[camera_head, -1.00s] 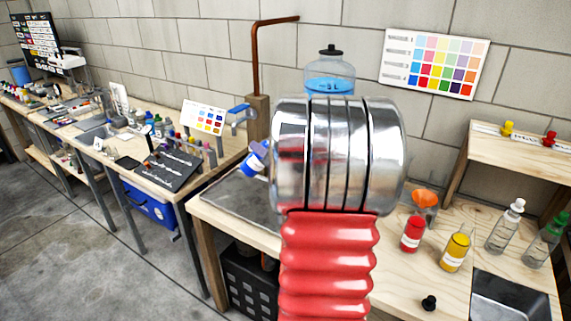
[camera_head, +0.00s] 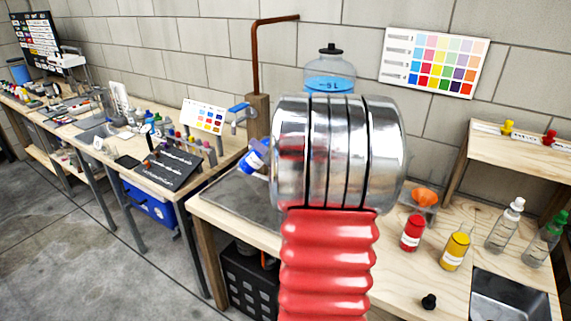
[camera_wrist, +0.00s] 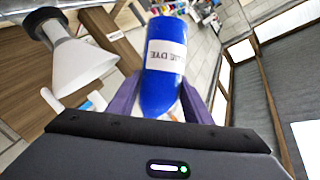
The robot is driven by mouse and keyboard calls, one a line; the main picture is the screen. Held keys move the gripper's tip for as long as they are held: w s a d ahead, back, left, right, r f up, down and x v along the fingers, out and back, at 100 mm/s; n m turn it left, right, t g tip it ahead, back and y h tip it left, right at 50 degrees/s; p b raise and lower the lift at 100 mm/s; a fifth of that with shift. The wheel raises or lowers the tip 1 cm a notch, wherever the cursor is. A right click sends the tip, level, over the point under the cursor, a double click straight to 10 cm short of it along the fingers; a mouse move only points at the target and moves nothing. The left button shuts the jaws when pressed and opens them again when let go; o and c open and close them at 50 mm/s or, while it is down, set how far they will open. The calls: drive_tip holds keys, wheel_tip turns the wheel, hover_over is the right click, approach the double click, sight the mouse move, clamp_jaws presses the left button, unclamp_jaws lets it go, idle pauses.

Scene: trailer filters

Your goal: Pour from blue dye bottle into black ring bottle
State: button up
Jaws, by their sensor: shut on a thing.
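The blue dye bottle (camera_wrist: 166,60) is held between the purple fingers of my gripper (camera_wrist: 160,100) in the wrist view. Its white label reads reversed. In the head view the bottle (camera_head: 253,160) shows tilted beside my silver arm link, which hides my gripper. A white funnel (camera_wrist: 85,65) stands left of the bottle in the wrist view, apart from it. A black ring (camera_wrist: 46,28) sits around the funnel's narrow end; a clear bottle body there cannot be made out.
A red bottle (camera_head: 411,233), a yellow bottle (camera_head: 455,251) and two clear bottles stand on the right counter. An orange funnel (camera_head: 425,196) is behind them. A black cap (camera_head: 429,301) lies in front. A blue-filled jug (camera_head: 330,75) stands behind my arm.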

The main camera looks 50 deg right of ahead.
drive_tip(key=shift+w+a+f+m+t+p, duration=0.15)
drive_tip(key=shift+f+m+t+p, duration=0.1)
drive_tip(key=shift+m+p, duration=0.15)
drive_tip(key=shift+w+a+f+m+t+p, duration=0.1)
drive_tip(key=shift+m+t+p, duration=0.15)
drive_tip(key=shift+m+p, duration=0.15)
idle(1.7)
drive_tip(key=shift+w+a+r+m+t+p, duration=0.15)
drive_tip(key=shift+r+m+t+p, duration=0.15)
drive_tip(key=shift+r+m+p, duration=0.25)
idle(2.0)
drive_tip(key=shift+w+f+m+t+h+p, duration=0.1)
drive_tip(key=shift+m+t+h+p, duration=0.35)
drive_tip(key=shift+m, duration=0.7)
idle(1.8)
